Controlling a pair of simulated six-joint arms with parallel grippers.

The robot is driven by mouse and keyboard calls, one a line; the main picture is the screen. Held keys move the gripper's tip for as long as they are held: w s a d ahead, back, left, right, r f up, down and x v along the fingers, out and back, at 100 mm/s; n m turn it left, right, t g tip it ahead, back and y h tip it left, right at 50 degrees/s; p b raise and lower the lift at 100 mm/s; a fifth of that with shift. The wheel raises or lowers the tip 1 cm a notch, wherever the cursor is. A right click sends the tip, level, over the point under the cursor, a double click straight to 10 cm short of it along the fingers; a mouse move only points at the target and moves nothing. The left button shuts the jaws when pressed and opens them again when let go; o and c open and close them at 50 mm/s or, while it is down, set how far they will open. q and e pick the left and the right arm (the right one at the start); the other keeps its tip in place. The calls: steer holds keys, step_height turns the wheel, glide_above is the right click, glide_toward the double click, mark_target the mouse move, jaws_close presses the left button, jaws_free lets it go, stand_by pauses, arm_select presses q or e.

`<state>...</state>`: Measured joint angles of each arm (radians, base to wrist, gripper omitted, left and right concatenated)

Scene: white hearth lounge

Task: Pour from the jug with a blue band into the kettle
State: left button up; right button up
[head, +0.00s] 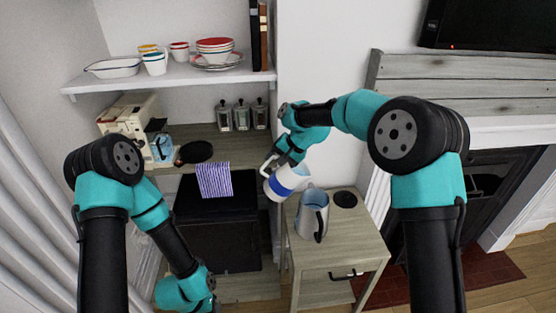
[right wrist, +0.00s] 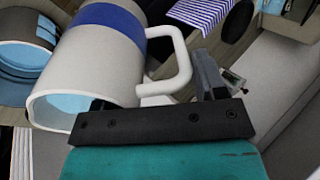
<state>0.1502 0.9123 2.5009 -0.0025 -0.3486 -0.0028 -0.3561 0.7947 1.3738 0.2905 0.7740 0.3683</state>
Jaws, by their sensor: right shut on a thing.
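The white jug with a blue band (head: 286,184) is tilted in the air, just above and left of the kettle in the head view. My right gripper (head: 284,160) is shut on its handle. In the right wrist view the jug (right wrist: 95,60) leans over, its open mouth at lower left showing a pale blue inside. The silver kettle (head: 312,213) stands upright and open on the small side table, its black handle toward me. The kettle's round rim (right wrist: 28,42) also shows in the right wrist view. I see no clear stream between them. My left gripper is out of view.
A round black disc (head: 345,199) lies beside the kettle on the side table (head: 345,250). A coffee machine (head: 130,118) and canisters (head: 241,115) stand on the counter behind. Dishes sit on the shelf above.

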steer(key=shift+d+f, duration=0.1)
steer(key=shift+f, duration=0.6)
steer(key=shift+f+y, duration=0.4)
steer(key=shift+f, duration=0.1)
steer(key=shift+d, duration=0.15)
stand_by(0.6)
steer(key=shift+s+d+r+t+y, duration=0.15)
steer(key=shift+d+r+y, duration=0.15)
steer(key=shift+r+y, duration=0.25)
steer(key=shift+d+r+t+y, duration=0.2)
steer(key=shift+d+r+y, duration=0.15)
steer(key=shift+y, duration=0.3)
steer(key=shift+s+d+r+t+y, duration=0.15)
steer(key=shift+d+r+y, duration=0.1)
steer(key=shift+r+y, duration=0.3)
stand_by(4.3)
